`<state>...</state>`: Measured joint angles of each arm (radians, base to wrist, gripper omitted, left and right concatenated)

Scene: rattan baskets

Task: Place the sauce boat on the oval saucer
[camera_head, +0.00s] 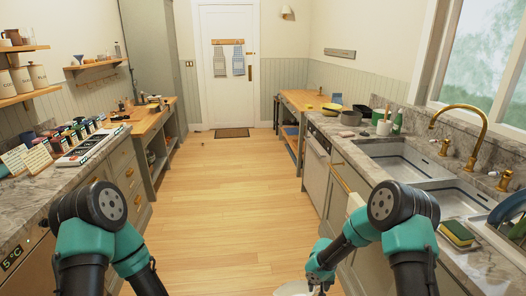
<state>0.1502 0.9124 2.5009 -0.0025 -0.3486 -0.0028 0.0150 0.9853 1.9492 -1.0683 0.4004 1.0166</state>
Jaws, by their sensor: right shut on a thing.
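My right gripper (319,286) is low at the bottom edge of the head view, right of the middle, pointing down. It is shut on a white rounded piece of crockery (292,288), which looks like the sauce boat. Only its upper part shows; the rest is cut off by the frame edge. The fingertips are mostly out of frame. I cannot make out the oval saucer in this view. My left arm runs down out of the picture at the lower left, so its gripper is out of view.
A stone counter (55,186) with jars and cards runs along the left. On the right are double sinks (399,163), a brass tap (478,122), a sponge (457,233) and a dish rack.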

